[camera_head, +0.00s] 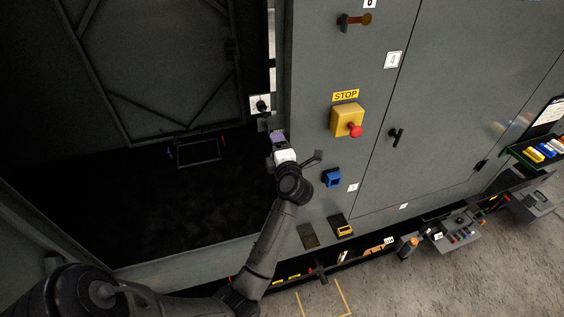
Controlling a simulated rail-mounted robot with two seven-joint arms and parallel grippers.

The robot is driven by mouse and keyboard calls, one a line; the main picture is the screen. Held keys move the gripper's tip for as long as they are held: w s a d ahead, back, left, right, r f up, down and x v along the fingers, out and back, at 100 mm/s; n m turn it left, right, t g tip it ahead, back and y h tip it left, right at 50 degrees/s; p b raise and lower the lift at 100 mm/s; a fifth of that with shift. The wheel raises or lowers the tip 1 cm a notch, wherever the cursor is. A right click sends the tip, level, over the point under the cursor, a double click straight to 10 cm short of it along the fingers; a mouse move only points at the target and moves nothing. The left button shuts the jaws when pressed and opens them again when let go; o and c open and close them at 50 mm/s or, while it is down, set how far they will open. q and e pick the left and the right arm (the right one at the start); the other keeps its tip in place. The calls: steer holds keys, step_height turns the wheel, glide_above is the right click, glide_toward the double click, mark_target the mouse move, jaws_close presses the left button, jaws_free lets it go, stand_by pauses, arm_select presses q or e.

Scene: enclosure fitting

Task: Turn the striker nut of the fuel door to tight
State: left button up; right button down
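My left arm comes in from the lower left, and its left gripper (278,137) is at the right edge of the open dark compartment, by the door frame. The purple-grey end of the gripper is at the frame edge; its fingers are too small to tell open from shut. A white plate with a black knob (261,105) is on the frame just above the gripper. I cannot make out the striker nut for certain; the gripper may cover it. Which panel is the fuel door is not clear. My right gripper is not in view.
A yellow stop box with a red button (354,130) and a blue bracket (332,178) are on the grey cabinet face right of my wrist. A black door handle (396,137) is further right. Tool trays (455,230) stand lower right.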

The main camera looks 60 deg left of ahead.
arm_select(q)
steer(key=b+v, duration=0.1)
steer(key=v, duration=0.4)
steer(key=shift+s+d, duration=0.1)
steer(key=shift+d, duration=0.1)
stand_by(0.6)
